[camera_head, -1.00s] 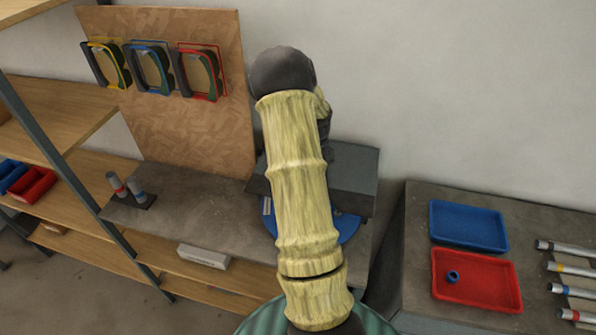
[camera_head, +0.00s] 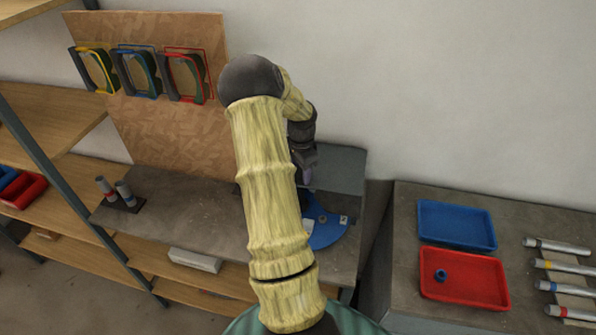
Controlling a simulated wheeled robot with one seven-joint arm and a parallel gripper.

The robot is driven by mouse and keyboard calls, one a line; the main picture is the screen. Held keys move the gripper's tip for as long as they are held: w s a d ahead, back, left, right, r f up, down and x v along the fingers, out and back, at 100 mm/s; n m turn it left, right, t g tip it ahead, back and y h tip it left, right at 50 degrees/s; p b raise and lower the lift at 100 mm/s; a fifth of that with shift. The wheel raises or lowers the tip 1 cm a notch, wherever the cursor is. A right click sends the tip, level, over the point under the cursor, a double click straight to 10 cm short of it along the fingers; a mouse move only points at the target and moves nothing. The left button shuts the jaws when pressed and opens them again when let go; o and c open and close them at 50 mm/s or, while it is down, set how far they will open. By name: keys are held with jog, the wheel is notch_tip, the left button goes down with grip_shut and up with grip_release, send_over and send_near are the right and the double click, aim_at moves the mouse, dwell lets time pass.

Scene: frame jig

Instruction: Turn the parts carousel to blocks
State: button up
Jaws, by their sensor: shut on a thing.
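The parts carousel (camera_head: 325,232) is a blue disc on the grey bench, partly under a grey box-like housing. Small light labels or parts show on its right side. My arm hides its left part. My gripper (camera_head: 306,182) points down at the disc's back edge, beside the housing. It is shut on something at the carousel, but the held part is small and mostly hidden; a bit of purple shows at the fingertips. I cannot read which section of the carousel faces front.
The grey housing (camera_head: 345,170) stands right behind the disc. A blue tray (camera_head: 457,226) and a red tray (camera_head: 463,279) lie on the right bench, beside several tubes.

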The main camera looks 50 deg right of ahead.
jog(key=o, duration=1.4)
jog(key=shift+s, duration=0.1)
jog(key=shift+r, duration=0.1)
notch_tip(320, 180, up, 17)
jog(key=b, duration=0.3)
jog(key=shift+r+b, duration=0.15)
jog(key=shift+b, duration=0.2)
